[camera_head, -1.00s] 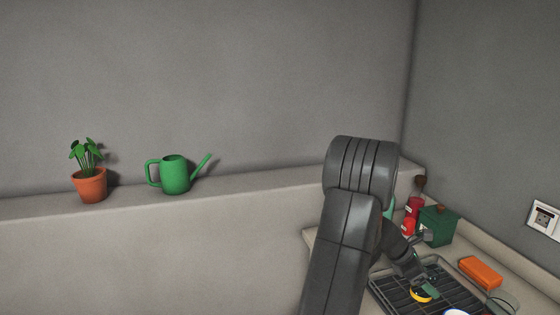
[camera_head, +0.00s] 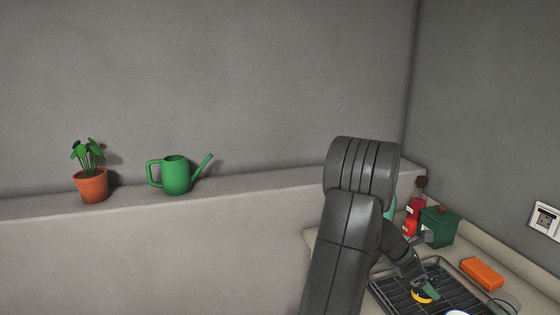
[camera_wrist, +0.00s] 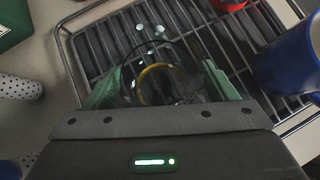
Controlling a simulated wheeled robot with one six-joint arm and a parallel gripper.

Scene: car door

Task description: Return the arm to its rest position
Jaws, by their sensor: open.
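My arm rises in the middle right of the head view and bends down over a dark wire rack (camera_head: 392,291). My gripper (camera_head: 427,291) is at its far end, low over the rack. In the wrist view my gripper (camera_wrist: 163,88) has its two green fingers wide apart. A yellow ring-shaped thing (camera_wrist: 142,88) shows between the fingers. It also shows beside the gripper in the head view (camera_head: 421,298). I cannot tell how far the fingers are above the rack.
A blue mug (camera_wrist: 292,62) stands right of the gripper. A green box (camera_head: 439,228), red bottles (camera_head: 410,226) and an orange block (camera_head: 482,273) stand around the rack. A potted plant (camera_head: 91,185) and green watering can (camera_head: 175,176) are on the left ledge.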

